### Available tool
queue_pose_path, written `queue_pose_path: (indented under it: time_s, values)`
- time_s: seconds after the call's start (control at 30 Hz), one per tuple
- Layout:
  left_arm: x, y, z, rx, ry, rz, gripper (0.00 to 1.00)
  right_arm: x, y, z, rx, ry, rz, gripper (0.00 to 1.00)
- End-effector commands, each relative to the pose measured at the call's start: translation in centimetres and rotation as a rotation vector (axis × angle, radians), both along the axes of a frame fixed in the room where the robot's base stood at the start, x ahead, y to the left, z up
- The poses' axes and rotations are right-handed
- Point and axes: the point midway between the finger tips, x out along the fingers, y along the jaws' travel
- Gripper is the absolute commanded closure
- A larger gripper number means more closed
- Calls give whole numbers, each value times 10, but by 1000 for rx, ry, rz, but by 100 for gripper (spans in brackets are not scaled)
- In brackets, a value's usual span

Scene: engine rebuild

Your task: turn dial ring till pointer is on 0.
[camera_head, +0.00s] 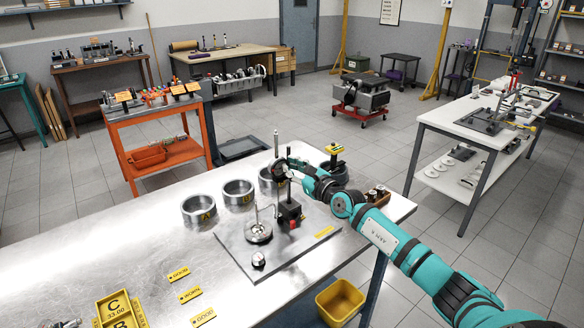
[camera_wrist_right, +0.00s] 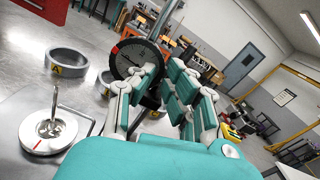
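A dial gauge with a dark ring (camera_wrist_right: 130,58) and a grey face faces the right wrist camera. A red mark shows on the left of its rim. Its numbers and pointer are too small to read. In the head view the gauge (camera_head: 280,169) sits high by an upright post, partly covered by my right gripper (camera_head: 290,165). In the wrist view the right gripper's fingers (camera_wrist_right: 164,76) stand a little apart at the dial's right edge, one overlapping it. I cannot tell whether they touch the ring. My left gripper is not in view.
A grey base plate (camera_head: 240,255) carries a round piece with an upright stem (camera_head: 258,231) and a black block with a red knob (camera_head: 290,211). Metal rings (camera_head: 199,210) stand behind it. Yellow labels (camera_head: 190,295) and a yellow tray (camera_head: 118,310) lie front left.

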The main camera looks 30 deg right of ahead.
Motion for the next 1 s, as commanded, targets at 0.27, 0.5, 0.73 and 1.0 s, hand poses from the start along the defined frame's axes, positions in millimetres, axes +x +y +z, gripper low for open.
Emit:
queue_pose_path:
  time_s: [0.27,0.5,0.73,1.0]
  values:
    - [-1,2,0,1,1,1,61,-1,0,1,1,-2,1,86]
    - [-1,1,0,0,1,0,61,-26,-1,-1,3,0,1,86]
    - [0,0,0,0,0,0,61,-75,-5,-2,1,3,0,86]
    - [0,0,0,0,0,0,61,-113,-9,-1,1,2,-1,86]
